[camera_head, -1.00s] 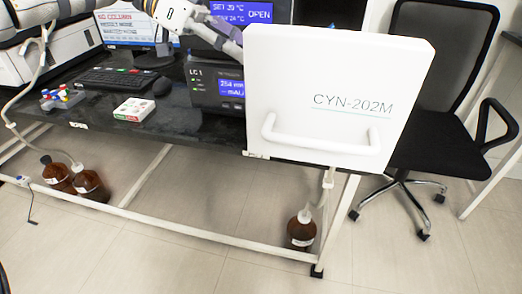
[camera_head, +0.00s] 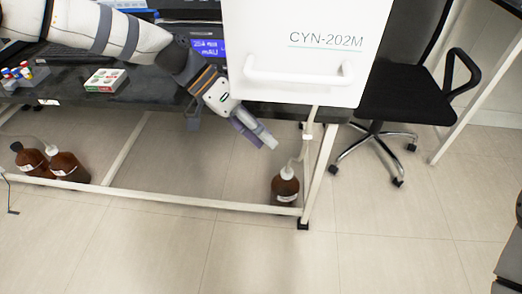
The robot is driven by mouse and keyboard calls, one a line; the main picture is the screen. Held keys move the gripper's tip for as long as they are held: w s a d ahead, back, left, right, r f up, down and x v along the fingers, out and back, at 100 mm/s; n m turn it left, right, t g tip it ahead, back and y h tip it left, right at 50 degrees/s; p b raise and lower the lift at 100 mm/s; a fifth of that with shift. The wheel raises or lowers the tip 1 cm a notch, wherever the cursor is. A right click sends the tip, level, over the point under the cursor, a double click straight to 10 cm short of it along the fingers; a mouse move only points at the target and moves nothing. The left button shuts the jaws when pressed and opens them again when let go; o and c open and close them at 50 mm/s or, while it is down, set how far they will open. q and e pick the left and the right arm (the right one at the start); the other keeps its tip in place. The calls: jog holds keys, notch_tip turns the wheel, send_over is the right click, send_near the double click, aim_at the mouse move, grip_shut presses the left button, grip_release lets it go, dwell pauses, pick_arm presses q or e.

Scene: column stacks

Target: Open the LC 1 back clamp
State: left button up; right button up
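The LC 1 unit shows only in part at the top, as a dark box with a lit blue display (camera_head: 208,48) beside the white CYN-202M box. Its name label is out of sight now. I cannot make out the back clamp. My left arm comes in from the upper left and crosses in front of the bench. My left gripper (camera_head: 258,138) points down and right, just below the bench's front edge and below the white box's handle. Its fingers overlap from this angle, so their gap is unclear. My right gripper is not in view.
The white CYN-202M box (camera_head: 300,80) has a bar handle at its front. Brown bottles (camera_head: 285,188) stand below. A black chair (camera_head: 410,95) is at right.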

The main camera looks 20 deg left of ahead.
pick_arm(q)
jog(key=shift+s+d+f+n, duration=0.25)
jog(key=shift+s+f, duration=0.2)
jog(key=shift+f, duration=0.3)
jog(key=shift+s+d+f+n, duration=0.2)
jog(key=shift+s+f, duration=0.25)
jog(key=shift+f, duration=0.25)
